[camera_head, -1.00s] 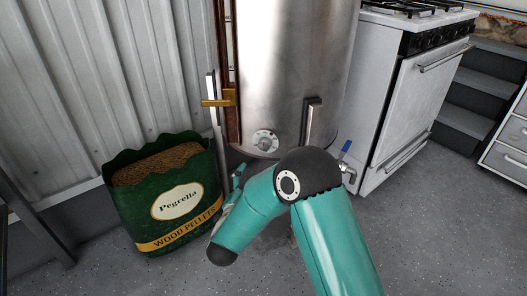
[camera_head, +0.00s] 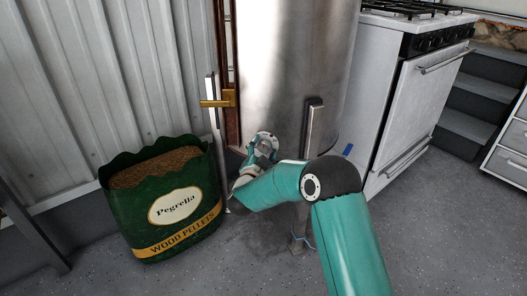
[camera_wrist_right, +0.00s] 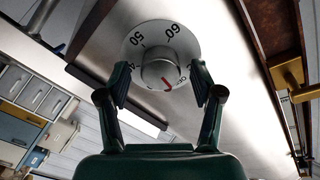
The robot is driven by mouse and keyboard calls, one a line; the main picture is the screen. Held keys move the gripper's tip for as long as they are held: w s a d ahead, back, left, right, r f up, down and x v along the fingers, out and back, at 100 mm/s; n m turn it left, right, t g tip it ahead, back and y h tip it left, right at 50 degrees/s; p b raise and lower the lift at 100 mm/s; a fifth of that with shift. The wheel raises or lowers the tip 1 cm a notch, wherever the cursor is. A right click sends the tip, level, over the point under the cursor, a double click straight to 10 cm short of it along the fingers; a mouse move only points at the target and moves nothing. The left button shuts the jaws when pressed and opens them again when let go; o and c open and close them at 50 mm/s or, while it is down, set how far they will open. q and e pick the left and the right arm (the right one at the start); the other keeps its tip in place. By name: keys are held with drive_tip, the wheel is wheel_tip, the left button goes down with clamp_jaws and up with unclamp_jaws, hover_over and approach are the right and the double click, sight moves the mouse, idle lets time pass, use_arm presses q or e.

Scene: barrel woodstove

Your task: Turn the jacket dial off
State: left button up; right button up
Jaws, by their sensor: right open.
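The jacket dial (camera_wrist_right: 160,70) is a round silver knob on a pale plate with numbers such as 50 and 60, set low on the steel drum (camera_head: 290,70). A red mark on the knob points toward the lower right in the right wrist view. Small lettering there is hard to read. My right gripper (camera_wrist_right: 161,86) is open, with one finger on each side of the knob. Contact with the knob cannot be told. In the head view my right gripper (camera_head: 260,153) is at the drum's lower front and largely covers the dial. My left gripper is not in view.
A green bag of wood pellets (camera_head: 170,205) stands left of the drum. A brass handle (camera_head: 218,102) sticks out at the drum's left. A white stove (camera_head: 415,95) stands at the right.

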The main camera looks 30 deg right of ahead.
drive_tip(key=c, duration=1.1)
drive_tip(key=shift+r+n+p, duration=0.1)
drive_tip(key=shift+n+p, duration=0.2)
drive_tip(key=shift+p, duration=0.1)
drive_tip(key=shift+c, duration=0.2)
drive_tip(key=shift+n, duration=0.3)
drive_tip(key=o, duration=1.1)
drive_tip(key=shift+o, duration=0.2)
drive_tip(key=shift+a, duration=0.1)
